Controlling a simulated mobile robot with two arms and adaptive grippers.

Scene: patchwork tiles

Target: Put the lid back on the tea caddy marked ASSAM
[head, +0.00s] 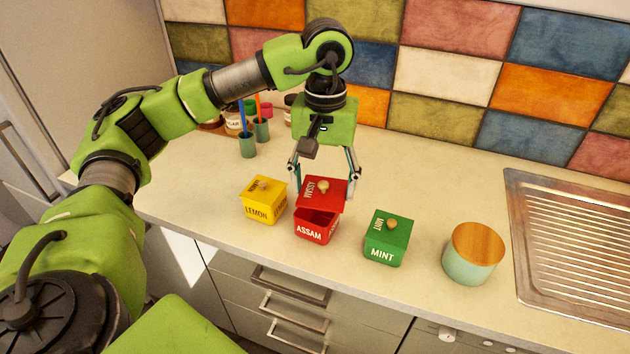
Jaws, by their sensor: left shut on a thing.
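The red tea caddy marked ASSAM (309,232) stands upright on the counter between a yellow and a green caddy. Its red lid (333,193), with a wooden knob (323,186) and ASSAM on top, is over the back of the caddy. A dark opening shows between the lid's front edge and the caddy's front wall. My left gripper (323,198) comes from above with a finger at each side of the lid and is shut on it. I cannot tell whether the lid touches the caddy's rim. My right gripper is not in view.
The yellow LEMON caddy (262,210) is close on the left, the green MINT caddy (384,249) on the right. A teal canister (470,267) with a wooden top stands near the metal drainer (575,250). Cups (247,146) and jars stand at the back left. The counter behind MINT is clear.

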